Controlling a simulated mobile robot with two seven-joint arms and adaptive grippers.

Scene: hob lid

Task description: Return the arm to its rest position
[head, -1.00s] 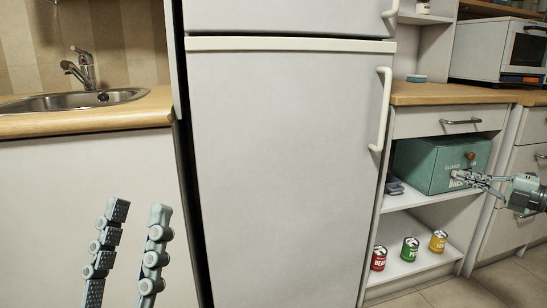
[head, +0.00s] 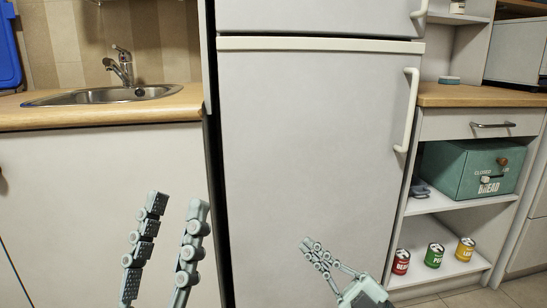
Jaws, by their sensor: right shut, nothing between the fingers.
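My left gripper (head: 178,202) shows at the lower left of the head view, pointing up, with its two fingers apart and nothing between them. It is in front of the white cabinet front below the sink. My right gripper (head: 309,243) is at the lower middle, in front of the white fridge door (head: 310,140). Its fingers are together and hold nothing, pointing up and to the left. Most of both arms lies outside the view. No hob or lid shows.
A sink (head: 105,95) is set in the wooden counter at left. The shelf unit at right holds a green bread box (head: 462,168) and several cans, including a red one (head: 401,262). The fridge handle (head: 409,110) sticks out. A blue object (head: 8,50) stands far left.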

